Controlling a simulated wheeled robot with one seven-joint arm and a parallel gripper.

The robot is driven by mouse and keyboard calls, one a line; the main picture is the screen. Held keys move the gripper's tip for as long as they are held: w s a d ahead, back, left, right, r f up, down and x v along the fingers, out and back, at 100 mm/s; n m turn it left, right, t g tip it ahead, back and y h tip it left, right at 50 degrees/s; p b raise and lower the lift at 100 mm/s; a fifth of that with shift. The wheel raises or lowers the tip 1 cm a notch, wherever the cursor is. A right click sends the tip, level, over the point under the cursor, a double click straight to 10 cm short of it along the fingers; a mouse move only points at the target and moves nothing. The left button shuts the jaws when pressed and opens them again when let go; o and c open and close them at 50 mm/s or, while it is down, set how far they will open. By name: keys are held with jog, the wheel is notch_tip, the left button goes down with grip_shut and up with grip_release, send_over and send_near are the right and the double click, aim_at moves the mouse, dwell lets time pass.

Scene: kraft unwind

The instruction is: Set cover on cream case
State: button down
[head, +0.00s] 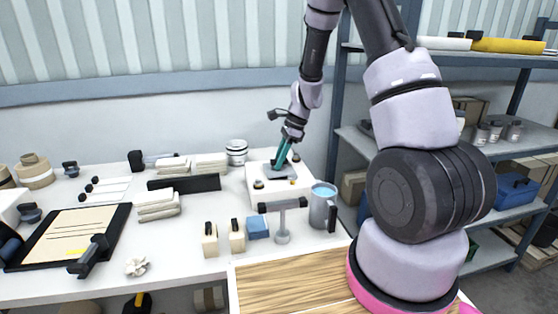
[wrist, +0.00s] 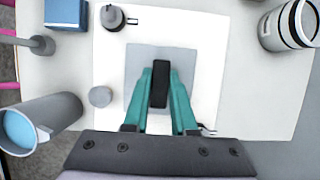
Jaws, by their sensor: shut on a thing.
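A flat grey square cover (wrist: 134,58) with a black block handle (wrist: 160,84) shows in the wrist view, and the cover also shows in the head view (head: 283,179). My gripper (wrist: 160,73), with teal fingers, is shut on the handle from both sides. In the head view my gripper (head: 283,164) points down over a pale box (head: 262,199), which looks like the cream case. The cover lies over the box's top within its outline. I cannot tell whether it touches the box or hangs just above. My fingers hide part of the cover.
A grey mug (head: 322,208) and a grey stand (head: 282,222) are near the box. A blue block (head: 257,227) and cream blocks (head: 237,236) stand in front. A white canister (head: 236,152) is behind. A black bar (head: 184,182) lies left. Shelving (head: 490,158) rises at right.

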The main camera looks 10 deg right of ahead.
jog(key=shift+f, duration=0.3)
dwell(0.6)
jog(key=c, duration=0.6)
grip_release()
jog(key=shift+c, duration=0.2)
jog(key=v, duration=1.1)
jog(key=s+r+n+t, duration=0.25)
jog(key=s+r, duration=0.25)
jog(key=r, duration=0.3)
jog(key=s+r+n+t, duration=0.1)
jog(key=s+r+n, duration=0.35)
jog(key=r, duration=0.35)
jog(key=s+r+n+t+h, duration=0.1)
jog(key=s+r+n+t, duration=0.1)
jog(key=s, duration=0.5)
jog(key=s+d+r+n+t+h, duration=0.1)
jog(key=s+r+n, duration=0.4)
jog(key=s, duration=0.2)
jog(key=shift+s+d+t+h, duration=0.25)
jog(key=shift+s+t+h, duration=0.05)
jog(key=shift+s+t, duration=0.05)
